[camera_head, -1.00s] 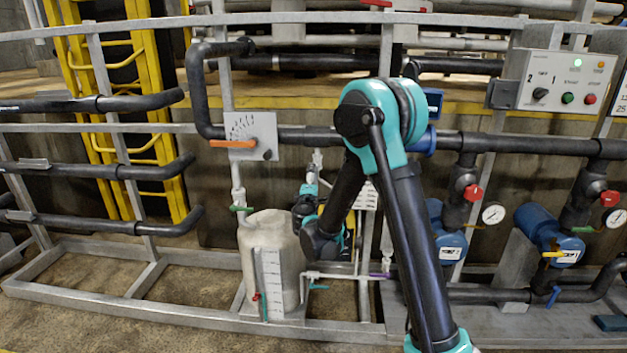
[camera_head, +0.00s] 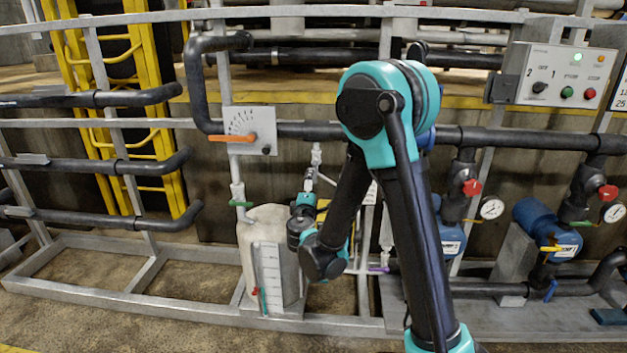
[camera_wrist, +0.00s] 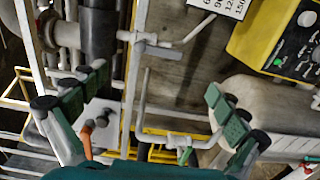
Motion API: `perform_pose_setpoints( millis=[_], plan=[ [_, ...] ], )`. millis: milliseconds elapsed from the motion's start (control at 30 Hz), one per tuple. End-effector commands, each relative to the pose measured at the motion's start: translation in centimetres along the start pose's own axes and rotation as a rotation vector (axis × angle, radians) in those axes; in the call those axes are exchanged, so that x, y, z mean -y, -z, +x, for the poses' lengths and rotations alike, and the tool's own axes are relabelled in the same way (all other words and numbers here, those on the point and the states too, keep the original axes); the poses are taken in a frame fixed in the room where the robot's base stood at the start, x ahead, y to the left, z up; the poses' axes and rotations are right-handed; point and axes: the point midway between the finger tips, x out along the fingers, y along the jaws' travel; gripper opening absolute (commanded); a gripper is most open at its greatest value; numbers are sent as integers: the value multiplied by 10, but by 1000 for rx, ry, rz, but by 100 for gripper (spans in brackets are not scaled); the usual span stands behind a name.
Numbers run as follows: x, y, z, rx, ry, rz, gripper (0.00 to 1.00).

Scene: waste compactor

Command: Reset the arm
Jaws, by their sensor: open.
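My arm (camera_head: 425,235) rises from the bottom centre, bends at a teal elbow (camera_head: 390,105), and comes down to the wrist beside a pale tank (camera_head: 262,240). In the head view the wrist covers the tank's upper right part, and the fingers are not clear. In the wrist view my gripper (camera_wrist: 156,80) is open, its two green-padded fingers wide apart with nothing held between them. Pipes and a wall lie beyond the fingers. I cannot tell whether any part of the arm touches the tank.
A dial plate (camera_head: 262,122) with an orange lever (camera_head: 232,137) is left of the arm. A control box (camera_head: 567,75) with a lit green lamp and blue pumps (camera_head: 535,225) stand right. A metal rail frame (camera_head: 150,308) runs low along the front, with bare floor before it.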

Motion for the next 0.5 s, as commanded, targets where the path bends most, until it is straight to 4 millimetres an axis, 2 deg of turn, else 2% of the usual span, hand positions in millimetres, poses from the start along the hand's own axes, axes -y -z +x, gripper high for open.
perform_pose_setpoints(
  millis=[67, 133, 267, 300, 400, 500],
  plan=[
    [0, -22, 0, 38, 30, 36, 98],
    [2, -52, -2, 95, 77, 95, 98],
    [14, -126, -17, 241, 202, 253, 98],
    [19, -148, -25, 288, 243, 306, 98],
    [35, -196, -52, 403, 344, 441, 98],
    [54, -234, -85, 511, 444, 580, 98]
  ],
)
